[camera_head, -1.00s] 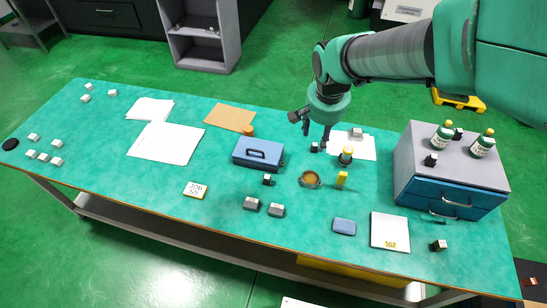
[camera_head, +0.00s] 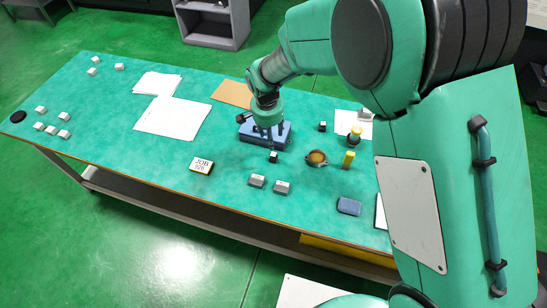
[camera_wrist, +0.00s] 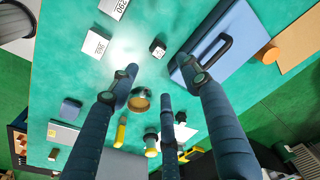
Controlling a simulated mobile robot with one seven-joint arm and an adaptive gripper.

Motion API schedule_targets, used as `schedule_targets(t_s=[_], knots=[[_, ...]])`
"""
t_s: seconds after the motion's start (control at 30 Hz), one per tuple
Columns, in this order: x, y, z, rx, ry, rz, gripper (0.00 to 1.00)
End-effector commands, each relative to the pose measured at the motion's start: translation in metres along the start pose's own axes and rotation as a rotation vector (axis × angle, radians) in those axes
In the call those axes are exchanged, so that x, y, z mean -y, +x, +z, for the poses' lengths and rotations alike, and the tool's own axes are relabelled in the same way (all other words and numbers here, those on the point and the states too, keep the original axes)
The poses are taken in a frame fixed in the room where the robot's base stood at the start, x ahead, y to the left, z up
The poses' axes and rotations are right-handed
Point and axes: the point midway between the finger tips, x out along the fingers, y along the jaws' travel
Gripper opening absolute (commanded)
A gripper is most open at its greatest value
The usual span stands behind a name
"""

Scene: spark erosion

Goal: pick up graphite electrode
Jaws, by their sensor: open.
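Small dark blocks that look like graphite electrodes stand on the green table; I cannot tell which one the task means. One dark block (camera_head: 273,157) stands just in front of the blue case (camera_head: 284,138); it also shows in the wrist view (camera_wrist: 157,48), ahead of the fingertips and between their lines. Another dark block (camera_head: 322,126) stands to the right of the case. My gripper (camera_head: 268,142) is above the table at the case, close to the nearer dark block. In the wrist view my gripper (camera_wrist: 158,68) has its fingers spread, with nothing between them.
Two grey blocks (camera_head: 257,181) (camera_head: 281,187) stand in front. My arm hides the table's right end.

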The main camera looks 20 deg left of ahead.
Motion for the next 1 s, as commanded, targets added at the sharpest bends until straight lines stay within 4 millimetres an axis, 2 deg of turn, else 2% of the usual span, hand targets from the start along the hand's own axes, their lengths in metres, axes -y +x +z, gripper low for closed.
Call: schedule_targets(t_s=[0.23,0.37,0.8,1.0], knots=[[-0.001,0.002,0.0,0.0,0.0,0.0,0.47],[-0.001,0.01,0.0,0.001,0.0,0.002,0.47],[-0.001,0.071,0.0,0.001,-0.001,0.002,0.47],[-0.001,0.085,0.0,0.0,0.0,0.0,0.47]])
